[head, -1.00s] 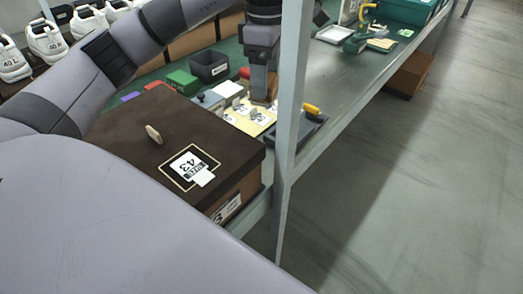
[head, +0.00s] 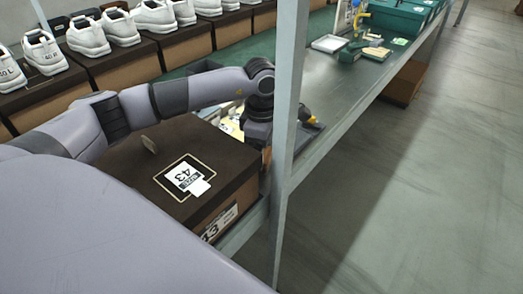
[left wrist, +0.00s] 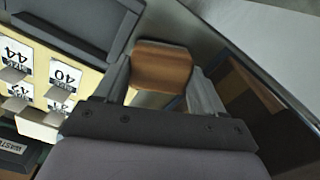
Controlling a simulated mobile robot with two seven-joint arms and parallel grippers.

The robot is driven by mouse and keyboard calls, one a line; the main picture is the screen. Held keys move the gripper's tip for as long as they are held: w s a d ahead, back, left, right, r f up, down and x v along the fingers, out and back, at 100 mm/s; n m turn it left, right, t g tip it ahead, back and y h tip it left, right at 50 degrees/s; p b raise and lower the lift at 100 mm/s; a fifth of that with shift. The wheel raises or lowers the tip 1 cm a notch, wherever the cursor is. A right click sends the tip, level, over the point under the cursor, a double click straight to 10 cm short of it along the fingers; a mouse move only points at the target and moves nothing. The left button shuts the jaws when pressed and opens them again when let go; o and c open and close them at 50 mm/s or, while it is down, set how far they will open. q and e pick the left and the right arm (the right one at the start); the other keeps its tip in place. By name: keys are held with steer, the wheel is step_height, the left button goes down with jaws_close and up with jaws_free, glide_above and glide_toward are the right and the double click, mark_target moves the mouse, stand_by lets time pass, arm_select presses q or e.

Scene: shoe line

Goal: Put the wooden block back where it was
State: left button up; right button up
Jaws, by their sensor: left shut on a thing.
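The wooden block (left wrist: 161,66) is brown with visible grain. In the left wrist view it sits between the fingers of my left gripper (left wrist: 160,84), which is shut on it. In the head view my left gripper (head: 260,140) is beside the shelf post, close to the right end of the dark-lidded box (head: 135,165); the block there is mostly hidden by the arm and post. What lies directly under the block cannot be told. My right gripper is not in view.
A cream card board with numbered tags (left wrist: 50,80) lies left of the gripper, with a dark tray (left wrist: 85,25) above it. The grey post (head: 288,110) stands close to the gripper. White shoes (head: 90,36) on boxes line the back.

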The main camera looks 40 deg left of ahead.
arm_select(q)
steer(key=shift+f, duration=0.1)
steer(key=shift+f, duration=0.15)
steer(key=o, duration=0.9)
steer(key=shift+o, duration=0.2)
steer(key=shift+r, duration=0.5)
step_height(320, 180, up, 11)
steer(key=shift+r, duration=0.15)
